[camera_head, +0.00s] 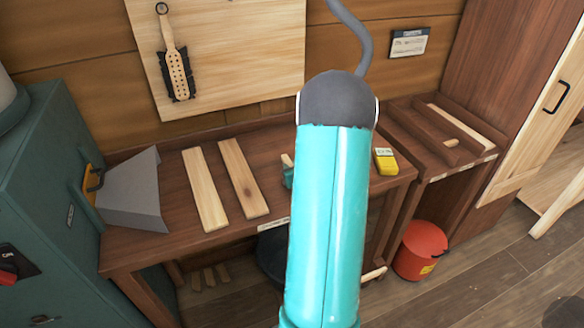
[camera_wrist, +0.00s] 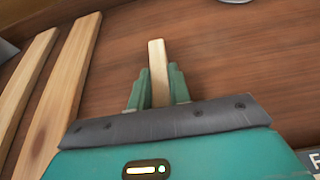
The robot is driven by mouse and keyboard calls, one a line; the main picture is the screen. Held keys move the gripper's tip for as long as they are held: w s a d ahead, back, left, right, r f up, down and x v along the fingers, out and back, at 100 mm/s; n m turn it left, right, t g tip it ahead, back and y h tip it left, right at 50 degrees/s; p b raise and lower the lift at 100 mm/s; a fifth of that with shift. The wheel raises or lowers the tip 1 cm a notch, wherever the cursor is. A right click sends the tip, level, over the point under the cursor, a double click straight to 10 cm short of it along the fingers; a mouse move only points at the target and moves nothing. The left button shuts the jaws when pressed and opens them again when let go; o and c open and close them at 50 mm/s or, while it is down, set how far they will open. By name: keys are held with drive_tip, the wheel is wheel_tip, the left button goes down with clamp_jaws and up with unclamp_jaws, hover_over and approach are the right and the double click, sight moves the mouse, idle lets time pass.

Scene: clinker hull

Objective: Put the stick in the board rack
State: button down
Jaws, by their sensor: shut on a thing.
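A short pale wooden stick (camera_wrist: 158,72) is between the green fingers of my gripper (camera_wrist: 158,92) in the wrist view. The gripper is shut on it, and the stick points away past the fingertips over the brown bench top. In the head view the gripper (camera_head: 288,176) shows only partly, left of my turquoise arm, with the stick's pale end (camera_head: 287,160) above it. The likely board rack (camera_head: 428,150) is the dark wooden unit with raised dividers at the right. A pale board (camera_head: 462,127) lies in it. The gripper is left of this rack, over the bench.
Two pale boards (camera_head: 205,190) (camera_head: 243,178) lie on the bench (camera_head: 160,246) left of the gripper. A yellow device (camera_head: 385,161) sits near the bench's right end. A grey metal hood (camera_head: 132,190) is at the left. A red bucket (camera_head: 421,250) stands below the rack.

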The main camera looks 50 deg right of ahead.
drive_tip(key=c, duration=1.3)
unclamp_jaws()
drive_tip(key=shift+f, duration=0.1)
